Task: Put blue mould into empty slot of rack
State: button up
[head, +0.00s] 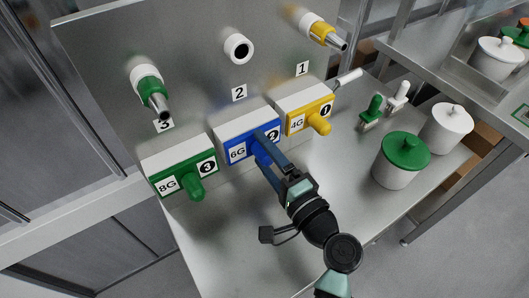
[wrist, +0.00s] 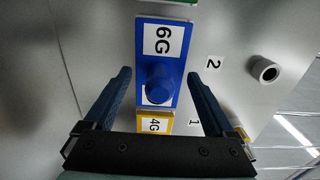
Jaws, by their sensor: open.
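The blue mould (head: 233,143) is a white-edged block with a blue face, marked 6G and 2, with a round blue knob. It stands between the green mould (head: 170,171) and the yellow mould (head: 292,119), under label 2 on the back panel. My gripper (head: 264,150) is open in front of it. In the wrist view my gripper (wrist: 160,76) has its fingers on either side of the blue knob (wrist: 162,84), with gaps on both sides. The fingers partly cover the knob in the head view. I cannot tell which place is the rack's empty slot.
Above label 2 is a bare white socket (head: 238,48). Green-ringed (head: 148,83) and yellow-ringed (head: 321,32) nozzles stick out on either side. At right stand a green-lidded pot (head: 400,160), a white pot (head: 447,128) and small green and white pieces. The front shelf is clear.

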jog(key=shift+v, duration=3.55)
jog(key=b+v, duration=0.1)
jog(key=v, duration=1.2)
jog(key=w+a+r+n+t+h+p, duration=0.1)
jog(key=w+a+r+n+h+p, duration=0.15)
jog(key=w+r, duration=0.7)
jog(key=w+a+r+n+t+h+p, duration=0.15)
jog(key=w+r+n+h+p, duration=0.35)
jog(key=r, duration=0.8)
notch_tip(320, 180, up, 19)
jog(key=a+n+t, duration=0.2)
jog(key=t, duration=0.3)
jog(key=s+a+r+t+h, duration=0.1)
jog(key=s+r+t, duration=0.1)
jog(key=s+r, duration=0.2)
jog(key=s+a+r+n+t+h+p, duration=0.1)
jog(key=s+r, duration=0.4)
jog(key=r, duration=0.5)
jog(key=shift+a+r+t+h, duration=0.35)
jog(key=shift+a+t+h, duration=0.25)
jog(key=shift+t, duration=0.55)
